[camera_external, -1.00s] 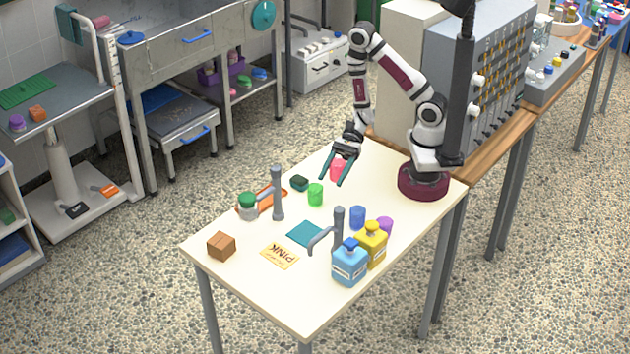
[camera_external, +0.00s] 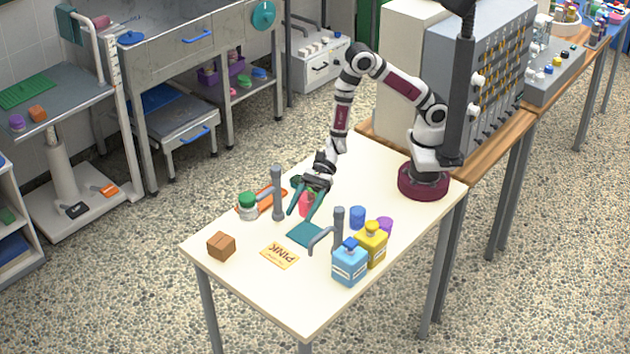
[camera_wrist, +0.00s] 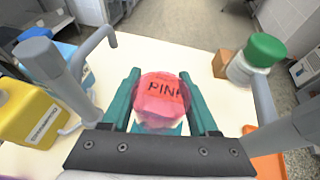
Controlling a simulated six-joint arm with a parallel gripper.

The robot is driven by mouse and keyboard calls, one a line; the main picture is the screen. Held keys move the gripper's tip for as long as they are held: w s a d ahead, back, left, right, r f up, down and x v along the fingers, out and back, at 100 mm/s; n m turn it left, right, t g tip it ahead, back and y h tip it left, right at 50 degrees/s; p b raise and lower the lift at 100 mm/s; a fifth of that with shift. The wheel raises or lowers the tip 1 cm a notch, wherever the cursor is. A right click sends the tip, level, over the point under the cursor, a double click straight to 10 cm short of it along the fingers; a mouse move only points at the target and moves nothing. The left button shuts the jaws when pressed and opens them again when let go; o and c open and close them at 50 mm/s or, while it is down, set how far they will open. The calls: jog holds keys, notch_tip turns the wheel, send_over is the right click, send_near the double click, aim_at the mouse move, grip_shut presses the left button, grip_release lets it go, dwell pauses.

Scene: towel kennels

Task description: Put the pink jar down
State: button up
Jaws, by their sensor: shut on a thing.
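The pink jar (camera_external: 306,204) is between the teal fingers of my gripper (camera_external: 305,216), above the middle of the table. In the wrist view the pink jar (camera_wrist: 160,98) shows the word PINK on its upper face, and my gripper's fingers (camera_wrist: 160,105) close on it from both sides. Whether the jar touches the table cannot be told. A yellow card marked PINK (camera_external: 280,255) lies flat toward the table's front. A teal square (camera_external: 305,234) lies flat between the card and the jar.
Two grey posts (camera_external: 278,190) (camera_external: 339,232) with side arms stand close on either side of my gripper. A blue bottle (camera_external: 349,266), yellow bottle (camera_external: 372,245) and blue cup (camera_external: 357,217) stand right. A green-lidded jar (camera_external: 248,207) and brown box (camera_external: 221,246) are left.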

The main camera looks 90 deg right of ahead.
aim_at(302, 239)
notch_tip(302, 239, down, 8)
jog(key=shift+r, duration=0.15)
jog(key=o, duration=1.3)
